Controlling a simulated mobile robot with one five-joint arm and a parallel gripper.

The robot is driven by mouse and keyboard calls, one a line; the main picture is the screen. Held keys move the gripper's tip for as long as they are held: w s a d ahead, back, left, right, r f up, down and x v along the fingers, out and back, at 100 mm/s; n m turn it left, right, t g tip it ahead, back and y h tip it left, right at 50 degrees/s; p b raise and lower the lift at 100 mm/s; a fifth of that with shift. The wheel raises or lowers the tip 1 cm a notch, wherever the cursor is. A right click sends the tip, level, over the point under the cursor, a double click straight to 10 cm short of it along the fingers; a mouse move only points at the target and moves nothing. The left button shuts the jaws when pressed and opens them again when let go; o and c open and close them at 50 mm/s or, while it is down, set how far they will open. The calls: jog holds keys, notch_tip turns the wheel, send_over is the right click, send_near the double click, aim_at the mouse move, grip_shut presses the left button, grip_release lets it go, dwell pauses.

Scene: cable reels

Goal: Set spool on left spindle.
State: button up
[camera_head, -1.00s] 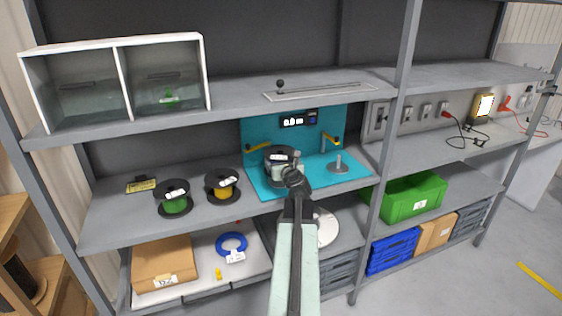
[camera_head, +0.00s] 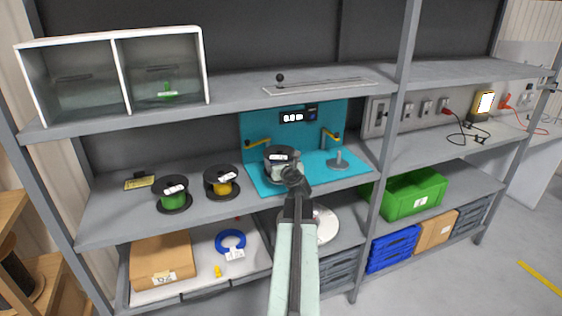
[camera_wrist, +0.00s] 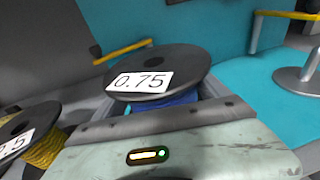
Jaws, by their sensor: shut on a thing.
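A black spool (camera_head: 279,150) with a white label stands over the left part of the teal mat (camera_head: 347,184). In the wrist view the spool (camera_wrist: 190,66) reads 0.75, has blue cable under its top flange, and looks nearly level. My gripper (camera_head: 289,172) is shut on it from the front; the gripper (camera_wrist: 155,115) also shows in the wrist view. The left spindle is not visible, and I cannot tell whether the spool is around it. The right spindle (camera_head: 339,157) stands bare on a round grey base, also in the wrist view (camera_wrist: 301,78).
A green-wound spool (camera_head: 174,199) and a yellow-wound spool (camera_head: 222,187) stand to the left on the same shelf. Yellow arms (camera_head: 258,145) project from the teal back panel. The upper shelf edge (camera_head: 240,112) runs above. A green crate (camera_head: 415,196) sits at lower right.

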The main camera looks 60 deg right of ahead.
jog(key=shift+f+b, duration=1)
jog(key=shift+f, duration=0.1)
jog(key=o, duration=1.9)
jog(key=shift+o, duration=0.2)
